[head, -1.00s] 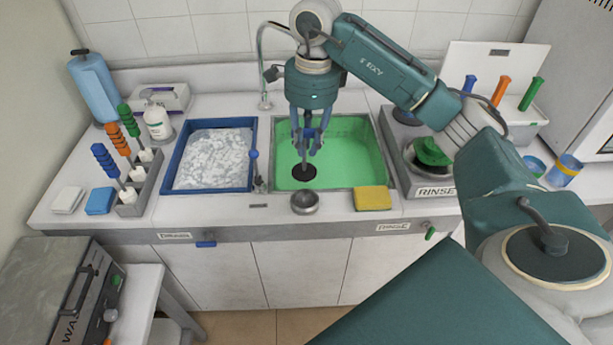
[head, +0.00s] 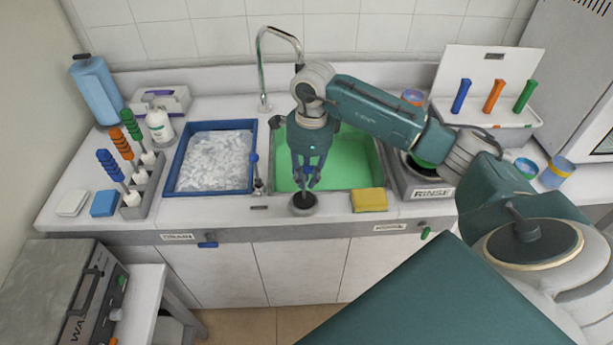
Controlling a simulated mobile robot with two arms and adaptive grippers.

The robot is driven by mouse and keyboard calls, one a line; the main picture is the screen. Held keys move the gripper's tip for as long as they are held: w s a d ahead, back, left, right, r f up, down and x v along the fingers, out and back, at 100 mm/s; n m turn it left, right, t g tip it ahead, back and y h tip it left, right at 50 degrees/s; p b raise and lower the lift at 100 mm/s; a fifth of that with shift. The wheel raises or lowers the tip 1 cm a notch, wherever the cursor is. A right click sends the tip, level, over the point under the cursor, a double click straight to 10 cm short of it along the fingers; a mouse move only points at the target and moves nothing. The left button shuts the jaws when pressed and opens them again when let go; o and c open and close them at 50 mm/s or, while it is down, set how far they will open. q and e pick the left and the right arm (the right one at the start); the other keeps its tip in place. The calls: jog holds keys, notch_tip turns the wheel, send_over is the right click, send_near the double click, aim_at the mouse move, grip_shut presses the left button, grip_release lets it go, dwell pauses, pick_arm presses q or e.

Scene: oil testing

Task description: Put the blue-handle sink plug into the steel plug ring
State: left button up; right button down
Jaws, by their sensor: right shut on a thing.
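My right gripper (head: 308,180) points down at the front edge of the green sink. It is shut on the blue-handle sink plug (head: 304,199), whose dark round disc shows below the fingers. The steel plug ring (head: 304,212) sits on the counter in front of the sink. The disc is at the ring's mouth, over or in it; I cannot tell whether it is seated. Part of the blue handle is hidden between the fingers. My left gripper is not in view.
The green sink basin (head: 355,160) lies behind the ring. A yellow sponge (head: 369,200) is close to its right. A blue-rimmed tray (head: 250,185) of white pieces is at the left. A curved tap (head: 262,70) stands behind. The counter's front edge is close.

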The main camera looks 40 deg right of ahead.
jog(key=c, duration=1.6)
grip_release()
jog(key=shift+o, duration=0.2)
jog(key=shift+r, duration=0.3)
notch_tip(320, 180, up, 11)
jog(key=b, duration=0.3)
jog(key=shift+s+d+f, duration=0.15)
jog(key=shift+s+r, duration=0.1)
jog(key=shift+r, duration=0.3)
